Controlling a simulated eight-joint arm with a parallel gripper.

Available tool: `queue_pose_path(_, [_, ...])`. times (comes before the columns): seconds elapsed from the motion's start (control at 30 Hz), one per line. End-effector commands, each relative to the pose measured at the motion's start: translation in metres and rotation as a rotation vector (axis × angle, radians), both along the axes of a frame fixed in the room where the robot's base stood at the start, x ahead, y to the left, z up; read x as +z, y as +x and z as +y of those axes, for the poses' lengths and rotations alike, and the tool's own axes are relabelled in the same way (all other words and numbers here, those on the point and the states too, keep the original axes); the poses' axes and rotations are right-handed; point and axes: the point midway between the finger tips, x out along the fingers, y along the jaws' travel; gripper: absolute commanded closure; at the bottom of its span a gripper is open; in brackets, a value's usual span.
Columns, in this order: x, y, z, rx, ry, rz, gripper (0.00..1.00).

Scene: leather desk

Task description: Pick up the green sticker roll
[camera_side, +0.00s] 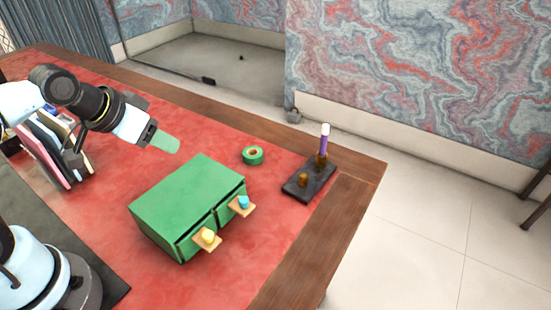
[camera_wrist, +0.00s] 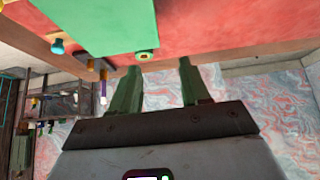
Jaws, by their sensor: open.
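The green sticker roll (camera_side: 253,155) is a small ring lying on the red leather desk top, behind and right of the green drawer box. In the wrist view the roll (camera_wrist: 144,56) shows beyond the fingertips, near the edge of the green box. My gripper (camera_side: 168,143) is in the air above the desk, left of the roll and well apart from it. In the wrist view my gripper (camera_wrist: 156,72) has its two green fingers spread with nothing between them.
The green drawer box (camera_side: 187,192) stands in the middle, with yellow (camera_side: 208,236) and teal (camera_side: 243,202) knobs at its front. A dark pen stand (camera_side: 309,181) with an upright purple-and-white pen (camera_side: 324,140) is right of the roll. Books (camera_side: 48,150) stand at the left.

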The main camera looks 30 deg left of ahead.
Motion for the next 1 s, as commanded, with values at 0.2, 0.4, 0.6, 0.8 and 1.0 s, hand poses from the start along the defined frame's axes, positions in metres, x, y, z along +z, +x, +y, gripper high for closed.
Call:
queue_pose_path(0.2, [0.0,0.0,0.0,0.0,0.0,0.0,0.54])
queue_pose_path(0.4, [0.0,0.0,0.0,0.0,0.0,0.0,0.4])
queue_pose_path(0.6, [0.0,0.0,0.0,0.0,0.0,0.0,0.19])
queue_pose_path(0.8, [0.0,0.0,0.0,0.0,0.0,0.001,0.19])
queue_pose_path(1.0, [0.013,0.014,-0.003,-0.025,0.01,0.043,0.19])
